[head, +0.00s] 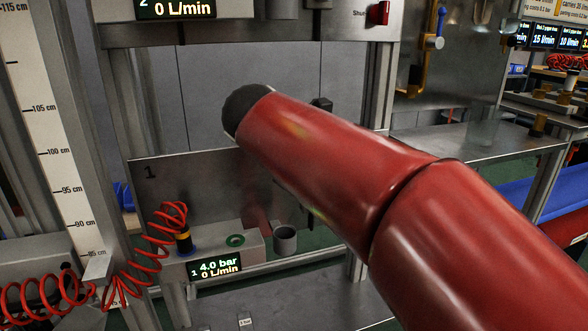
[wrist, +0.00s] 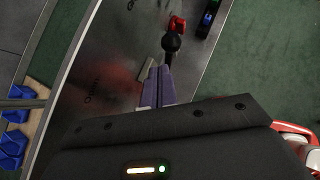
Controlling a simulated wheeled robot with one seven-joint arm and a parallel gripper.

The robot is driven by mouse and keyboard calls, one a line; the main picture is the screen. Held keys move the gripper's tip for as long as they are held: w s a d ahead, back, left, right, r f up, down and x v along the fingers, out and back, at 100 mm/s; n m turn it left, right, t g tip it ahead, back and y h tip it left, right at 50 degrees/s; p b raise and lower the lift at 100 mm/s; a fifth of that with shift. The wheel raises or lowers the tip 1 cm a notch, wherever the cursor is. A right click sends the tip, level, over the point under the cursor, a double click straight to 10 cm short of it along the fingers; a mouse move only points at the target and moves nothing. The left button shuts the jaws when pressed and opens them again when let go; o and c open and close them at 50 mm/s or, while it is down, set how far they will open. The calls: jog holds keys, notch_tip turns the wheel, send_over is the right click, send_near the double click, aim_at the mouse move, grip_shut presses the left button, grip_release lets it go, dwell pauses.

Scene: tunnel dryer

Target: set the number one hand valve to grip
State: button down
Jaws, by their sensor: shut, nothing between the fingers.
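The number one station panel (head: 185,185) is a grey metal plate marked "1" in the head view. In the wrist view, a black ball-ended lever (wrist: 172,43) with a red part beyond it stands just past my fingertips; it looks like the hand valve. My gripper (wrist: 163,75) is shut and empty, its fingers pointing at the black ball. Whether they touch it, I cannot tell. Dark lettering (wrist: 92,98) on the plate is too small to read. My red arm covers the panel's right part in the head view, and the gripper is hidden there.
Below the panel, a display (head: 214,268) reads 4.0 bar and 0 L/min. A coiled red hose (head: 150,250) hangs at its left, and a grey cup (head: 285,240) sits at its right. A height scale (head: 60,140) stands at far left.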

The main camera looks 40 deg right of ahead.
jog(key=shift+s+r+p, duration=0.3)
jog(key=shift+r+p, duration=0.2)
jog(key=shift+s+r+p, duration=0.25)
jog(key=shift+r+p, duration=0.2)
jog(key=shift+r, duration=0.05)
